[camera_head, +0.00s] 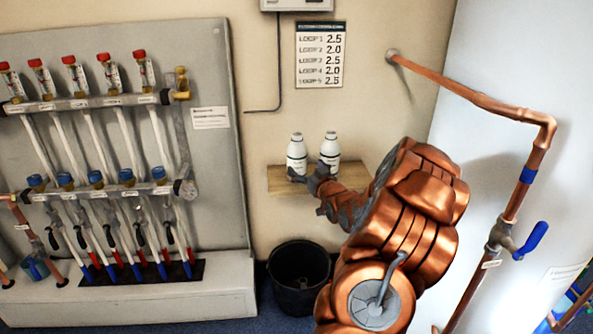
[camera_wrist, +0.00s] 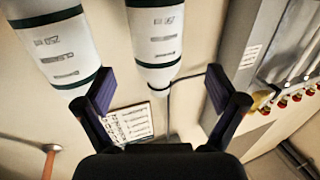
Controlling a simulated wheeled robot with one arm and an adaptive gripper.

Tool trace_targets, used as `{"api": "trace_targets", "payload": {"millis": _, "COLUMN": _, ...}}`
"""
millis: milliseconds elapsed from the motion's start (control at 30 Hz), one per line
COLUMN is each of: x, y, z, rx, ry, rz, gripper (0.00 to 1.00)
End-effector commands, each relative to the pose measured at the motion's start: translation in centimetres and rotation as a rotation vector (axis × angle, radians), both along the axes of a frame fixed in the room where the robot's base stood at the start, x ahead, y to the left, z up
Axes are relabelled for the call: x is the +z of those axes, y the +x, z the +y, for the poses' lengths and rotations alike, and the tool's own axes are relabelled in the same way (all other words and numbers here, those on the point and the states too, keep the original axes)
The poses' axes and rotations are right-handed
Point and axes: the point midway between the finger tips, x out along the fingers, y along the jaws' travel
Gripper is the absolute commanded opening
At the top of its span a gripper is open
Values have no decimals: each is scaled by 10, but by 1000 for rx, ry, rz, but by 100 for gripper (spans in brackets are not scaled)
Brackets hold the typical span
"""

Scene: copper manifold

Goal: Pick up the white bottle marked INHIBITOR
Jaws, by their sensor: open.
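Two white bottles stand side by side on a small wooden shelf (camera_head: 282,186): the left bottle (camera_head: 296,155) and the right bottle (camera_head: 330,150). Their labels are too small to read, so I cannot tell which is INHIBITOR. My gripper (camera_head: 312,178) is at the shelf, in front of the bottles' lower parts. The wrist view looks inverted. There my open gripper (camera_wrist: 160,88) has one bottle (camera_wrist: 155,45) lined up between its fingers, with nothing held. The other bottle (camera_wrist: 57,45) is left of the fingers, outside them. The label prints are blurred there.
A black bucket (camera_head: 298,277) stands on the floor below the shelf. A manifold panel (camera_head: 215,60) with pipes and valves fills the left. A copper pipe (camera_head: 470,97) with a blue-handled valve (camera_head: 531,240) runs at right. A loop chart (camera_head: 320,55) hangs above the shelf.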

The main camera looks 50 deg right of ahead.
Motion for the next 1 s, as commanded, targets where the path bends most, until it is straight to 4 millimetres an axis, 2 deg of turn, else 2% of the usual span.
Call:
{"api": "trace_targets", "payload": {"millis": 467, "x": 1, "y": 30, "z": -14, "rx": 0, "ry": -6, "rz": -9, "gripper": 95}}
{"api": "trace_targets", "payload": {"millis": 800, "x": 0, "y": 63, "z": -29, "rx": 0, "ry": -4, "rz": -7, "gripper": 95}}
{"api": "trace_targets", "payload": {"millis": 1000, "x": 1, "y": 70, "z": -33, "rx": -2, "ry": -4, "rz": -6, "gripper": 95}}
